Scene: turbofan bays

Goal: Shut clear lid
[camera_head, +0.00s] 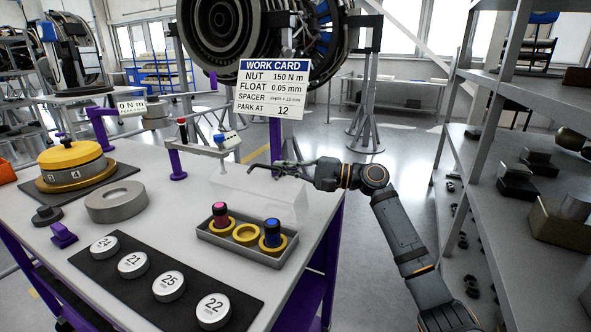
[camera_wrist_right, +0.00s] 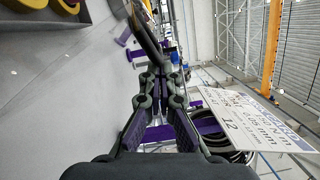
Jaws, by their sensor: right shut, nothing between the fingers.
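The clear lid (camera_head: 258,198) is a faint see-through panel. It stands raised at the back of a grey tray (camera_head: 243,252) on the table. The tray holds a pink-topped piece (camera_head: 220,214), a yellow ring (camera_head: 246,234) and a blue-topped piece (camera_head: 272,233) on a yellow base. My right gripper (camera_head: 266,171) is shut and empty, just behind and above the lid's upper edge; I cannot tell whether it touches. In the right wrist view the right gripper (camera_wrist_right: 152,45) points up the picture, with a dark tray corner (camera_wrist_right: 85,18) at upper left. My left gripper is out of view.
A work card (camera_head: 273,88) stands on a purple post behind my right gripper. A dark mat (camera_head: 140,278) with several numbered discs lies at the front left. A grey ring (camera_head: 115,202) and a yellow-topped drum (camera_head: 72,163) stand further left. Shelves (camera_head: 510,165) rise at right.

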